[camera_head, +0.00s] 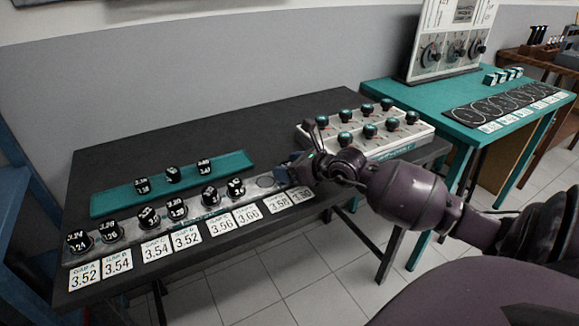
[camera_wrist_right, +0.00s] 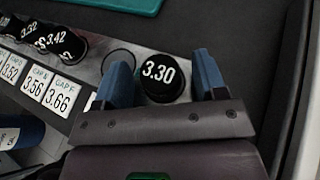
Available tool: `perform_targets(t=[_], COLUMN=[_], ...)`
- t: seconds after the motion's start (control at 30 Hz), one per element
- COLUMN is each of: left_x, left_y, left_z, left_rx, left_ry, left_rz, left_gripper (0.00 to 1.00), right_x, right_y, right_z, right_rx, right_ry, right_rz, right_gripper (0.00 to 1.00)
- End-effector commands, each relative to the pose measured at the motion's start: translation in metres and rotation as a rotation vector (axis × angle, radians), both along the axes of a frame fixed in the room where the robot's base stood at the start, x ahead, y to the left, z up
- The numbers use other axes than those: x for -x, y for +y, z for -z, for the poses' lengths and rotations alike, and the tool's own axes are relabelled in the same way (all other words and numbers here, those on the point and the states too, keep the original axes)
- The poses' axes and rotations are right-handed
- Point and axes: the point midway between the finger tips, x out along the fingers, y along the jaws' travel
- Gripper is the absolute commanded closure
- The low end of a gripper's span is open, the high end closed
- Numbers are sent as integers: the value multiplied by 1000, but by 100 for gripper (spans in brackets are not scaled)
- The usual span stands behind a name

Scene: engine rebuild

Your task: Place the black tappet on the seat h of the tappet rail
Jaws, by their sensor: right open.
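The tappet rail (camera_head: 130,231) runs along the front of the dark table, with several black tappets standing in its seats. One empty ring seat (camera_head: 266,181) shows near its right end, and it also shows in the right wrist view (camera_wrist_right: 117,62). In that view a black tappet marked 3.30 (camera_wrist_right: 160,76) stands upright at the rail's right end, just right of the empty seat. My right gripper (camera_wrist_right: 162,62) is open, with its blue fingers on either side of this tappet. In the head view my right gripper (camera_head: 296,168) hides the rail's end. My left gripper is out of view.
A teal tray (camera_head: 223,163) with three black tappets lies behind the rail. Number cards (camera_head: 187,238) line the rail's front. A white block with several black-topped parts (camera_head: 412,142) stands right of my gripper. A teal table (camera_head: 420,95) is farther right.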

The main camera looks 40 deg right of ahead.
Motion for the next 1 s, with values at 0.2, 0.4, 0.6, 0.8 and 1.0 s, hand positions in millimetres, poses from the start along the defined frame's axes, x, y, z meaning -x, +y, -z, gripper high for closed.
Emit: perform_targets(t=[0.2,0.4,0.6,0.8,1.0], left_x=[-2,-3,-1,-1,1], left_y=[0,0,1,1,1], left_z=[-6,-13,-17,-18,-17], left_rx=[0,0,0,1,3], left_ry=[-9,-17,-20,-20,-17], left_rz=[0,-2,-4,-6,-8], left_gripper=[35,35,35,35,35], right_x=[11,39,68,92,105], right_y=[-2,-9,-16,-22,-25], right_z=[-9,-22,-33,-43,-48], right_rx=[0,0,-1,0,0], right_ry=[-2,-2,-1,-1,-1], right_rz=[0,1,1,1,1], right_gripper=[35,35,35,35,35])
